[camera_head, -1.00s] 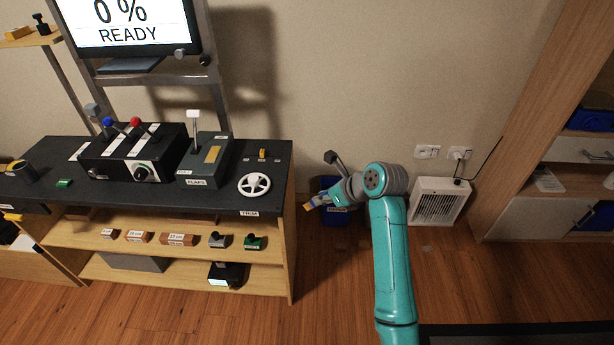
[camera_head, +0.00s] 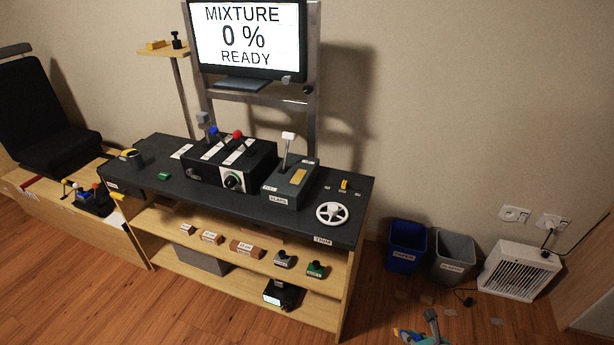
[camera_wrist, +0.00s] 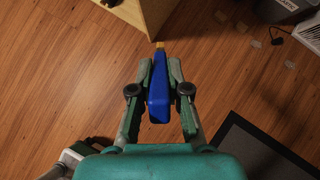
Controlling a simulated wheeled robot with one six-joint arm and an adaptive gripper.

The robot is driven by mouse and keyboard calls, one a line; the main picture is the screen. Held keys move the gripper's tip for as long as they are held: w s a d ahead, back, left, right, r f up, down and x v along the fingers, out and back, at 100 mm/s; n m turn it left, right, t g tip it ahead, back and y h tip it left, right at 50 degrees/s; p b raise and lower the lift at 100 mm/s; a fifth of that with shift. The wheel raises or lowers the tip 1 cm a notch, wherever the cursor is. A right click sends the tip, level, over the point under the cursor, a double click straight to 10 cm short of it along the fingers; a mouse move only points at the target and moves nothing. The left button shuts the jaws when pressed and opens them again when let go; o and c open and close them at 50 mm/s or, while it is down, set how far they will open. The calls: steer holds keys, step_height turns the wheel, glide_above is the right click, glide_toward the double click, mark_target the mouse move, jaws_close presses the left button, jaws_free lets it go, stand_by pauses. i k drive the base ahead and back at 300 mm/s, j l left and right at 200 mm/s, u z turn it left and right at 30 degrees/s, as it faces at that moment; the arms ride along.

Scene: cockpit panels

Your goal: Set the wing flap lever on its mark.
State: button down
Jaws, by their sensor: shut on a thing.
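The wing flap lever (camera_head: 287,146) has a white handle and stands up from the rear part of the grey box labelled FLAPS (camera_head: 281,197) on the dark bench top. A yellow plate (camera_head: 299,176) lies on the box's top. No mark for the lever can be made out. My gripper (camera_wrist: 159,72) is shut on a long blue object (camera_wrist: 158,96) with a yellow tip, above the wood floor in the wrist view. In the head view only part of my arm's end shows at the bottom edge, far from the lever.
The bench (camera_head: 350,190) also holds a black box with blue and red levers (camera_head: 238,160) and a white trim wheel (camera_head: 332,213). A blue bin (camera_head: 405,246), a grey bin (camera_head: 452,258) and a white heater (camera_head: 519,271) stand right of it. Open floor lies in front.

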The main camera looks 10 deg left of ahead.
mark_target(289, 136)
steer(key=i+j+u, duration=0.1)
steer(key=j+u, duration=0.15)
steer(key=u, duration=0.25)
steer(key=i+j+u, duration=0.1)
steer(key=u, duration=0.4)
steer(key=i+j+u, duration=0.2)
steer(key=u, duration=0.25)
